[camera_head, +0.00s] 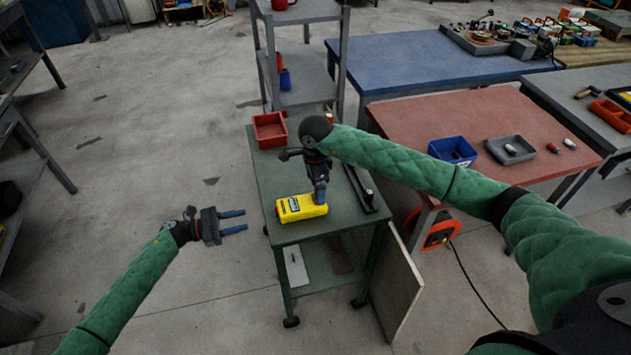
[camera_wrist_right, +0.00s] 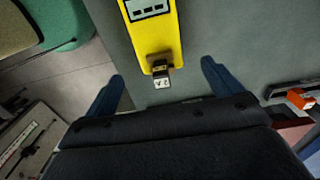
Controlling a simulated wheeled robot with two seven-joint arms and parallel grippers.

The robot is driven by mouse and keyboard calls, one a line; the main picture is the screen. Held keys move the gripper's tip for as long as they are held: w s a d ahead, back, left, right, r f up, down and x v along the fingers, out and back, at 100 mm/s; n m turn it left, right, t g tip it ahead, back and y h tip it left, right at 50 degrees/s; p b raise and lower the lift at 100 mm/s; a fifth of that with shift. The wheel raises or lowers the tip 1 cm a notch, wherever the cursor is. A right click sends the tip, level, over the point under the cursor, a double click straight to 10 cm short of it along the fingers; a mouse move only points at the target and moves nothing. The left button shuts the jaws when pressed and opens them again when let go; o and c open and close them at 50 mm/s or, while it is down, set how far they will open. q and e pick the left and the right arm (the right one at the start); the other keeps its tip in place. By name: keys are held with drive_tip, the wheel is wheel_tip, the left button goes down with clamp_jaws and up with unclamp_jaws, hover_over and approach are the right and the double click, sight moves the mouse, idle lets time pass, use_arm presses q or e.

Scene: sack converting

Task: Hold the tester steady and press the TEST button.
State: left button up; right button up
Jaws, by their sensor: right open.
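The yellow tester (camera_head: 302,208) lies on the green cart top (camera_head: 283,233), near its front left. In the right wrist view the tester (camera_wrist_right: 151,38) has a dark-framed pale panel, and a small brown and black piece with a white label (camera_wrist_right: 161,82) is at its near end. I cannot make out the TEST button. My right gripper (camera_head: 320,198) points down at the tester's right end. In the wrist view its blue fingers (camera_wrist_right: 161,72) are spread on either side of that end, with gaps. My left gripper (camera_head: 233,221) is open and empty, left of the cart over the floor.
A red bin (camera_head: 269,130) stands at the cart's back left. A dark rail-like device (camera_head: 360,188) lies right of my right gripper. A red-topped table (camera_head: 420,118) with a blue bin (camera_head: 452,151) and grey tray (camera_head: 511,149) stands to the right.

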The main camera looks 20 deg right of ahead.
sight(315, 197)
drive_tip(key=shift+f, duration=3.55)
drive_tip(key=c, duration=1.3)
use_arm(q)
clamp_jaws()
